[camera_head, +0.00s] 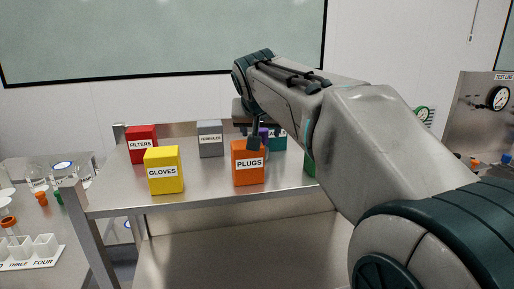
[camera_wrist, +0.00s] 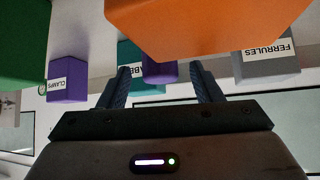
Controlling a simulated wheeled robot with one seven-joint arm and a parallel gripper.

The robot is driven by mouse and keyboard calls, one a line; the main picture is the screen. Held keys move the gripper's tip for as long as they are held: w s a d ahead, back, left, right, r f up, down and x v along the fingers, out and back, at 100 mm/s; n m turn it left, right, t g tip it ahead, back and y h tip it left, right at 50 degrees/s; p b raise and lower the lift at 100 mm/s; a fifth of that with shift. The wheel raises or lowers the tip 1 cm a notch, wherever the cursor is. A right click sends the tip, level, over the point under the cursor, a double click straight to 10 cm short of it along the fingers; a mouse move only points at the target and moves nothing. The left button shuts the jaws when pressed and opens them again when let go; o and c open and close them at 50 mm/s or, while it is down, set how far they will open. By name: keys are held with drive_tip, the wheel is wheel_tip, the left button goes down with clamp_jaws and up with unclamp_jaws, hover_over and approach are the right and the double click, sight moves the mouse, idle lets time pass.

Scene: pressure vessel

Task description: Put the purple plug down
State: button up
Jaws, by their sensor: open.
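The purple plug (camera_wrist: 158,72) shows between the two fingers of my gripper (camera_wrist: 160,75) in the wrist view, which is upside down. The fingers are apart, with one on each side of it. The orange PLUGS box (camera_wrist: 205,25) hides part of the plug. In the head view, my gripper (camera_head: 256,138) is just behind and above the orange PLUGS box (camera_head: 248,164). A small bit of purple (camera_head: 263,133) shows beside a finger there. What the plug rests on is hidden.
The steel table (camera_head: 210,183) also holds a yellow GLOVES box (camera_head: 164,171), a red FILTERS box (camera_head: 142,145), a grey FERRULES box (camera_head: 210,139), a teal box (camera_head: 279,141) and a green box (camera_head: 310,164). A purple CLAMPS box (camera_wrist: 68,85) shows in the wrist view.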

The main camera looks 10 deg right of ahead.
drive_tip(key=x, duration=0.4)
drive_tip(key=shift+a, duration=0.1)
clamp_jaws()
drive_tip(key=shift+r, duration=0.2)
